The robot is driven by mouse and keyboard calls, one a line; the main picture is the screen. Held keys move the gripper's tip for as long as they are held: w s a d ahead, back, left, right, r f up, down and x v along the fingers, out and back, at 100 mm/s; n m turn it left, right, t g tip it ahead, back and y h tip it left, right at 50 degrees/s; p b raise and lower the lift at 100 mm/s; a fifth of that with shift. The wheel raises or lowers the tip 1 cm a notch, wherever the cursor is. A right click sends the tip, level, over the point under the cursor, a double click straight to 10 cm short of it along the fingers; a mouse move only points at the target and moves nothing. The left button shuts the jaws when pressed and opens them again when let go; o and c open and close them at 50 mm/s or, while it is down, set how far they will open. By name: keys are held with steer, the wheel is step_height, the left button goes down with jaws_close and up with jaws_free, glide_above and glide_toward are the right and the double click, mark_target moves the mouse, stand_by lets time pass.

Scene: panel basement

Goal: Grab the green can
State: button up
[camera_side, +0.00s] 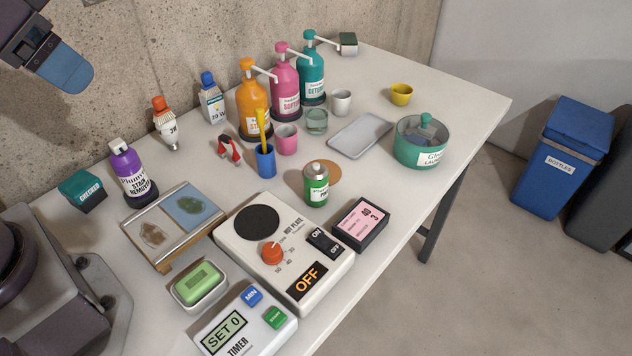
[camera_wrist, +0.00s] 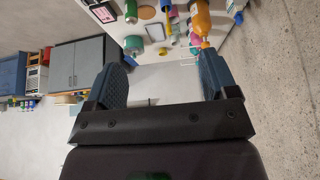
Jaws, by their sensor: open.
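The green can (camera_side: 316,187) stands upright on the white table, with a pale label and a grey top. It is behind the hot plate and partly in front of a round tan disc. A small green cylinder that looks like the can (camera_wrist: 131,12) shows at the top of the wrist view. My gripper (camera_wrist: 160,62) is open and empty, its two blue fingers wide apart. In the side view a blue finger (camera_side: 66,70) shows at the upper left, high above the table and far from the can.
Near the can are a blue cup (camera_side: 265,163), a pink cup (camera_side: 286,139), the hot plate (camera_side: 283,250) and a black-and-pink box (camera_side: 361,224). Tall pump bottles (camera_side: 254,105) stand behind. A grey tray (camera_side: 360,135) and a green pot (camera_side: 421,145) lie to the right.

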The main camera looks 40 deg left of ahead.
steer(key=m+t+y, duration=0.4)
steer(key=m+y, duration=0.4)
steer(key=m, duration=2)
glide_toward(313, 180)
steer(key=s+a, duration=0.1)
steer(key=s, duration=0.1)
steer(key=s+a, duration=0.4)
steer(key=shift+s+f, duration=0.2)
steer(key=shift+f, duration=0.15)
steer(key=w+d+m+t+h, duration=0.2)
steer(key=w+d+m, duration=0.1)
steer(key=shift+d+r+t+h, duration=0.15)
steer(key=shift+d+t+h, duration=0.15)
steer(key=shift+t+h, duration=0.1)
steer(key=shift+w+m, duration=0.3)
steer(key=shift+w, duration=0.1)
steer(key=x, duration=1.2)
steer(key=shift+w+a, duration=0.1)
steer(key=shift+a, duration=0.15)
steer(key=c, duration=1)
